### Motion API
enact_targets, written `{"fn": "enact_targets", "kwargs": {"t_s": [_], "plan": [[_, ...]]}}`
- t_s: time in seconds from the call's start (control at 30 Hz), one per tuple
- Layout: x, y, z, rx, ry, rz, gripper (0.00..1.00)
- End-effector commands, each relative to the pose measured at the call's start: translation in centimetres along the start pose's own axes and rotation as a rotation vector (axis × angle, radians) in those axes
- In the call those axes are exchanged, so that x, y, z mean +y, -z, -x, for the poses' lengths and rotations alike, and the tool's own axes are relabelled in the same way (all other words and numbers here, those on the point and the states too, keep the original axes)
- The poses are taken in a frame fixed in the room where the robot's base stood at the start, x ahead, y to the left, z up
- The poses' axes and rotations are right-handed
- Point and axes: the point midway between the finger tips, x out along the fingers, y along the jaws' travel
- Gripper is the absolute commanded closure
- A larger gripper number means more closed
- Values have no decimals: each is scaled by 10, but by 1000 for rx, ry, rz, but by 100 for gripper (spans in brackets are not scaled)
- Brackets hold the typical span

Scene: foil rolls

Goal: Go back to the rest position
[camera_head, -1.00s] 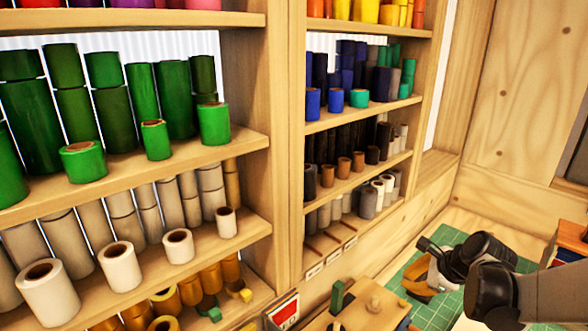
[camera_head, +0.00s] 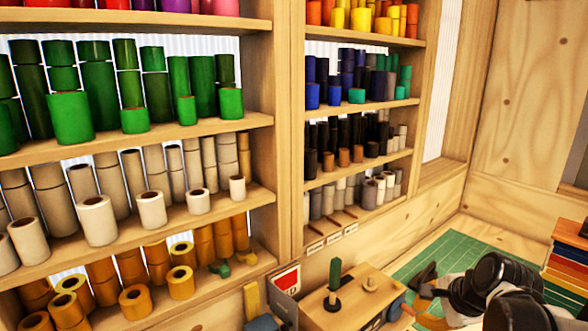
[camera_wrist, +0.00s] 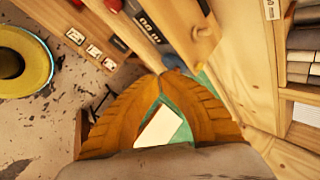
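My gripper (camera_wrist: 162,76) has two orange ribbed fingers in the wrist view. Their tips come together and nothing shows held at the tips. Through the gap behind the tips I see green and a white flat patch (camera_wrist: 160,126); it appears to lie beyond the fingers. In the head view my dark and white arm end is at the bottom right, over the green cutting mat (camera_head: 455,248). Part of the orange fingers shows there, low in the picture; the tips are not clear.
Shelves (camera_head: 130,140) of green, white, gold and dark rolls fill the left and middle. A wooden box (camera_head: 350,300) with a green-topped peg stands near my arm. Stacked coloured sheets (camera_head: 568,262) lie at the right. A yellow-rimmed round thing (camera_wrist: 24,62) is at the wrist view's left.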

Motion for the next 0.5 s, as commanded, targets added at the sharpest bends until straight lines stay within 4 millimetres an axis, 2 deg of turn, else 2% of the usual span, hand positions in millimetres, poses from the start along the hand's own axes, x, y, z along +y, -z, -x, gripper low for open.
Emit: {"fn": "enact_targets", "kwargs": {"t_s": [0.03,0.17,0.3,0.4,0.5], "plan": [[13,-11,-4,6,-5,85,100],[43,-39,-4,31,-19,378,100],[93,-72,-6,66,-40,808,100],[125,-87,-9,90,-53,1087,100],[149,-96,-11,110,-64,1301,100]]}}
